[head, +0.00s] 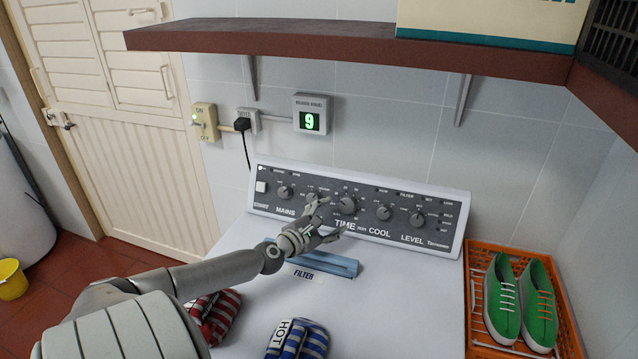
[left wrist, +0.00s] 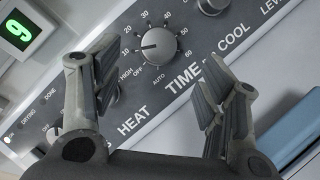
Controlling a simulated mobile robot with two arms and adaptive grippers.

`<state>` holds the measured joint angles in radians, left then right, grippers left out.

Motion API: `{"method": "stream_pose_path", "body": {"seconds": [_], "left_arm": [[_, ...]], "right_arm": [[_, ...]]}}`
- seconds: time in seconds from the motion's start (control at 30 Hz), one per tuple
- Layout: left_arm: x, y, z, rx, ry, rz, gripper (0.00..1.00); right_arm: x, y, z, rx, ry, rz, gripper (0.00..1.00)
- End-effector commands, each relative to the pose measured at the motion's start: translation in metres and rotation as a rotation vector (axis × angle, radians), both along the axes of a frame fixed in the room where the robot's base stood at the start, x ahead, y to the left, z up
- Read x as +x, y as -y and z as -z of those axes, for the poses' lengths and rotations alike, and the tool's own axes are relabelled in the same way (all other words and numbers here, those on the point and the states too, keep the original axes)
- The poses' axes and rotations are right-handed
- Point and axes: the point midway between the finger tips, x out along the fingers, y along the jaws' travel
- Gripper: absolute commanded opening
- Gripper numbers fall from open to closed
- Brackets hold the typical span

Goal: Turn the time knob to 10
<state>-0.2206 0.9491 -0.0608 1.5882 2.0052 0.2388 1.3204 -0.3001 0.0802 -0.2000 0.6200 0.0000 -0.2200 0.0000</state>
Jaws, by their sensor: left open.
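The time knob (head: 347,205) is a round grey dial on the sloped control panel (head: 456,236), above the word TIME. The scale runs through 20, 30, 40, 50 and 60. A small display (head: 309,121) on the wall reads a green 9. My left gripper (head: 331,215) is open just in front of the panel. In the left wrist view its fingers (left wrist: 160,58) are spread to either side of the knob, apart from it.
Other knobs line the panel, with the cool knob (head: 383,213) to the right. A blue filter handle (head: 328,264) lies below the arm. A brown shelf (head: 350,47) overhangs. An orange crate (head: 474,290) with green shoes (head: 503,300) stands right.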

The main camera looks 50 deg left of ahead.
Motion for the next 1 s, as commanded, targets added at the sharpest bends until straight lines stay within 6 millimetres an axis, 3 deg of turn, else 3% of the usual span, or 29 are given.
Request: {"method": "stream_pose_path", "body": {"seconds": [0.4, 1.0], "left_arm": [[-0.037, 0.007, -0.005, 0.000, -0.001, 0.001, 0.67], [-0.041, 0.007, -0.006, 0.000, 0.000, 0.001, 0.67]], "right_arm": [[0.000, 0.000, 0.000, 0.000, 0.000, 0.000, 0.00], [0.000, 0.000, 0.000, 0.000, 0.000, 0.000, 0.00]]}}
